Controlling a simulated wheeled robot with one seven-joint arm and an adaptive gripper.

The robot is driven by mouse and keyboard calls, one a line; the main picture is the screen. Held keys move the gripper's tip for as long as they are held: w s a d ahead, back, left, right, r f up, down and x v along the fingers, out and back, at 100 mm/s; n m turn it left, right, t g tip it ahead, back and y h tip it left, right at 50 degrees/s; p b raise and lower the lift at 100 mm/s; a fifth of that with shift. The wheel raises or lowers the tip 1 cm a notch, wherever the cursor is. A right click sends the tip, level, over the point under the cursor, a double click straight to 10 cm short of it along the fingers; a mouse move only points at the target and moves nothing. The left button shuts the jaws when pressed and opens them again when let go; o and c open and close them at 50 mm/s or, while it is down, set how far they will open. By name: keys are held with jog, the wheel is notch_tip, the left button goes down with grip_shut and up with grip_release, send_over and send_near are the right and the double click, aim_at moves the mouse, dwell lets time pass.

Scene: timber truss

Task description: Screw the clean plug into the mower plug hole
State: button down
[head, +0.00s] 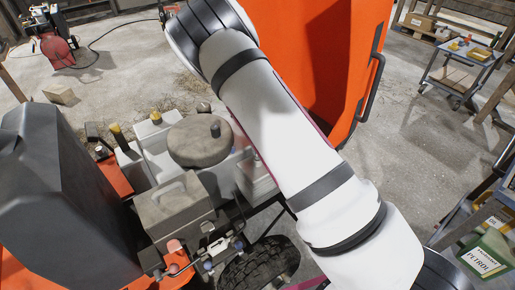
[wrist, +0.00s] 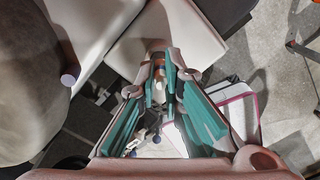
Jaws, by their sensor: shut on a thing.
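In the wrist view my gripper (wrist: 164,78) has its teal-padded fingers closed on the plug (wrist: 158,88), a small part with a pale body, partly hidden between the fingertips. In the head view my own arm crosses the middle, and I cannot make out the gripper or the plug there. The mower engine (head: 172,212) is a pale grey block with a round cover (head: 199,141) on top. In the wrist view pale engine surfaces lie close beyond and around the fingertips. I cannot make out the plug hole, nor whether the plug touches it.
A dark grey hood (head: 60,205) stands left of the engine, and a black tyre (head: 262,262) is below it. A large orange panel (head: 335,50) rises behind my arm. A green petrol container (head: 484,262) is at lower right. A trolley (head: 462,62) stands far right. Open floor lies between.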

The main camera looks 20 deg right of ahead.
jog(key=shift+m, duration=0.6)
jog(key=shift+d+f+m+b, duration=0.1)
jog(key=shift+f+m+b, duration=0.05)
jog(key=shift+m+b, duration=0.35)
jog(key=shift+r+b, duration=0.3)
jog(key=shift+d+f+m+b, duration=0.3)
jog(key=shift+f+b, duration=0.1)
jog(key=shift+b, duration=0.55)
jog(key=c, duration=1.6)
grip_release()
jog(key=shift+s+d+r, duration=0.1)
jog(key=shift+r, duration=0.1)
jog(key=shift+c, duration=0.2)
jog(key=o, duration=0.3)
